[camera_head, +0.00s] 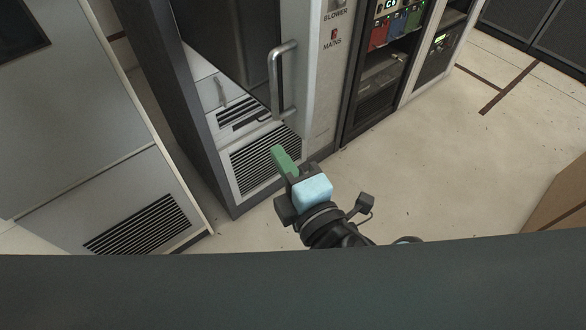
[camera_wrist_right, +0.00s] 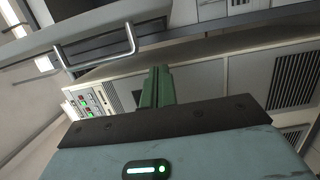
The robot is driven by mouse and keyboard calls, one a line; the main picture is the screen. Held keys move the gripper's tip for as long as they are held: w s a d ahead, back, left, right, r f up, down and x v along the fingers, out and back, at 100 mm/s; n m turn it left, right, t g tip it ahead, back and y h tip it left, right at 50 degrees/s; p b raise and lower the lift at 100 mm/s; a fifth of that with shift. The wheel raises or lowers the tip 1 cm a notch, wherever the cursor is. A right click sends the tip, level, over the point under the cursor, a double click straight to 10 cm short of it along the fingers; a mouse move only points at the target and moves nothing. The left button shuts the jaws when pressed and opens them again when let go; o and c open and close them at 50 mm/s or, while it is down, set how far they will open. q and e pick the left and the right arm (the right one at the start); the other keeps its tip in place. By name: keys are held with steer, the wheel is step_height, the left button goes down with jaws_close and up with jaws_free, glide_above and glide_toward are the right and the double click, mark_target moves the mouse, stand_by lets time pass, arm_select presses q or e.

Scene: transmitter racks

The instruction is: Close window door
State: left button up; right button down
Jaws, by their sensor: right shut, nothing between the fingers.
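The window door (camera_head: 225,35) is a dark glazed panel on the rack in the upper middle of the head view. A silver bar handle (camera_head: 275,80) stands along its right side. My right gripper (camera_head: 280,158) has green fingers, shut and empty, below the handle and apart from it, in front of the vented lower panel (camera_head: 262,158). In the right wrist view the shut fingers (camera_wrist_right: 157,88) point up the picture, with a bar handle (camera_wrist_right: 98,55) beyond them to the upper left. I cannot tell how far the door stands open. My left gripper is out of view.
A grey cabinet (camera_head: 80,130) with a vent fills the left side. Dark-framed racks (camera_head: 375,85) with coloured modules stand right of the door. Open pale floor (camera_head: 450,160) lies to the right, with a brown box-like edge (camera_head: 562,195) at the far right.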

steer(key=w, duration=0.7)
steer(key=shift+w+d+p, duration=0.15)
steer(key=shift+d+p, duration=0.15)
steer(key=shift+d, duration=0.1)
steer(key=shift+d, duration=0.15)
